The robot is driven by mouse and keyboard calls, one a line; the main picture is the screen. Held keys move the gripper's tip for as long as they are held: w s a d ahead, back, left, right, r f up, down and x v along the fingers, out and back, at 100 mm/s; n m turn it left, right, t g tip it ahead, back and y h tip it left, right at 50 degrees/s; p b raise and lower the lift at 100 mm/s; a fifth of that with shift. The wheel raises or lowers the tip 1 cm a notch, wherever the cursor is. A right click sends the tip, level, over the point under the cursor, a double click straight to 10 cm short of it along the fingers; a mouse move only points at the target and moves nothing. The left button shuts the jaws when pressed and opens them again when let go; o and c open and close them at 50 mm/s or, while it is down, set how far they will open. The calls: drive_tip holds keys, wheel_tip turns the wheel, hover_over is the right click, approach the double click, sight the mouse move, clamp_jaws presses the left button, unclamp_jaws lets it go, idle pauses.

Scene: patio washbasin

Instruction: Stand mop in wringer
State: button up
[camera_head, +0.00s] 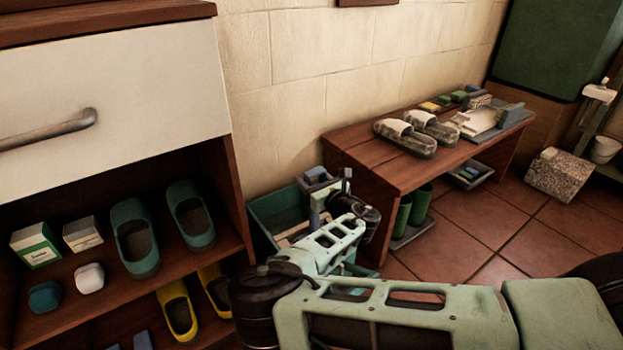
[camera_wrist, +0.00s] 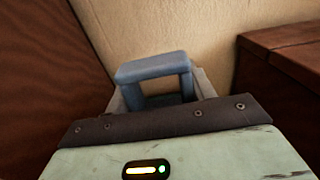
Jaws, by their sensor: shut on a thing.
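A teal-green bucket (camera_head: 277,212) stands on the floor between the shoe cabinet and the bench, partly behind my arm. A grey, box-like part that may be the wringer (camera_head: 317,177) shows at its upper right. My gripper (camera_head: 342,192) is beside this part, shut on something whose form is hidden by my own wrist. In the wrist view, a blue-grey loop-shaped piece (camera_wrist: 153,68) rises just beyond the dark edge of my gripper, with paler grey sides around it. I cannot tell whether it is held or part of the wringer. I cannot clearly make out the mop.
The cabinet (camera_head: 240,200) with shoes and small boxes stands close on the left. The wooden bench (camera_head: 357,150) with slippers stands close on the right, green boots (camera_head: 403,215) beneath it. The wall is just behind. Tiled floor (camera_head: 540,245) is open to the right.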

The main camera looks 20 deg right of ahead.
drive_tip(key=o, duration=1.1)
drive_tip(key=shift+o, duration=0.2)
